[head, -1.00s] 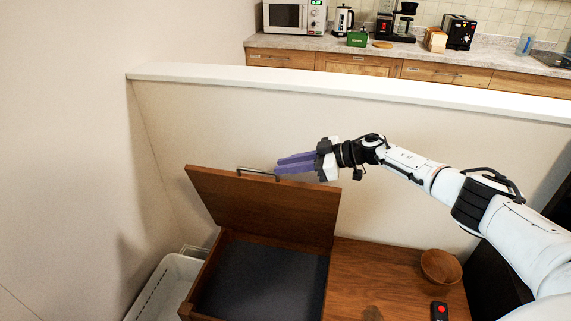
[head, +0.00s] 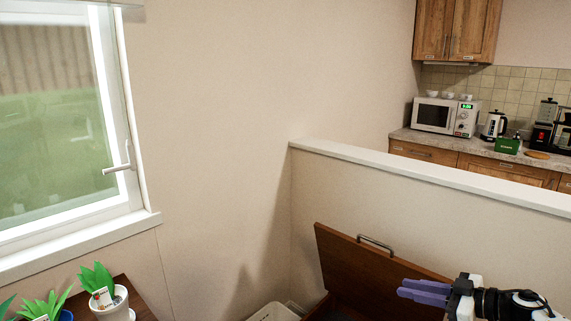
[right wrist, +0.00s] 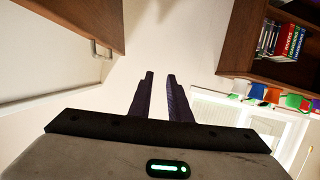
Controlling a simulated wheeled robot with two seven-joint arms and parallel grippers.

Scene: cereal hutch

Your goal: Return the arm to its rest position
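My right gripper (head: 402,288) is at the lower right of the head view, with its purple fingers pointing left. It is in front of the raised brown lid (head: 365,272), near the lid's metal handle (head: 375,242), which it does not hold. In the right wrist view the two dark fingers (right wrist: 160,75) stand apart with nothing between them. The lid and handle (right wrist: 100,48) show at the upper left there. The lid stands open; most of the box below is out of view. My left gripper is not in view.
A low partition wall (head: 430,180) stands behind the lid, with a kitchen counter beyond. A white bin (head: 272,312) is left of the box. Potted plants (head: 112,305) stand at the lower left under a window (head: 55,120). The wrist view also shows a bookshelf (right wrist: 240,45).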

